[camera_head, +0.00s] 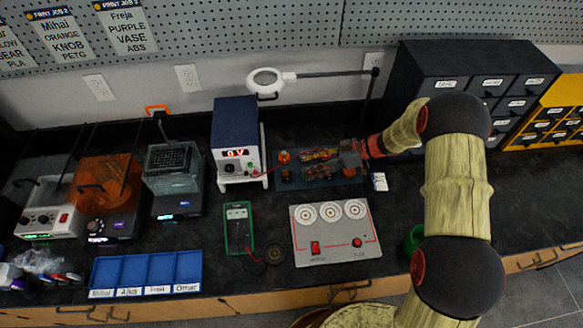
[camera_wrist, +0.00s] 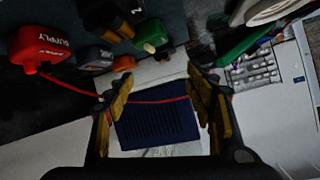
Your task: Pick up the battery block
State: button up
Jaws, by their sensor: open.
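My gripper (camera_head: 350,156) is over the right part of a dark blue mat (camera_head: 290,182) with small electronic blocks on it. In the wrist view my gripper (camera_wrist: 160,84) is open, with nothing clearly held between the fingers. Beyond the fingertips that view shows a red block marked SUPPLY (camera_wrist: 40,47), a black-and-orange block (camera_wrist: 112,18) and a green-topped block (camera_wrist: 151,37). I cannot tell for certain which block is the battery block. My gripper hides part of the mat in the head view.
The blue power supply (camera_head: 235,120) reads 0 V left of the mat. A red wire (camera_wrist: 155,100) crosses the wrist view. A green multimeter (camera_head: 238,228), a grey panel with three dials (camera_head: 336,250) and a blue tray (camera_head: 147,254) lie in front. Drawers (camera_head: 470,85) stand back right.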

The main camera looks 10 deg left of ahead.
aim_at(287, 172)
jog(key=shift+s+a+f, duration=0.15)
jog(key=shift+s+f, duration=0.1)
jog(key=shift+s, duration=0.05)
jog(key=shift+b+x, duration=0.4)
jog(key=shift+x, duration=0.55)
jog(key=shift+b+x, duration=1.1)
jog(key=shift+x, duration=1.65)
jog(key=shift+c, duration=1.2)
jog(key=c, duration=1)
jog(key=shift+c, duration=0.2)
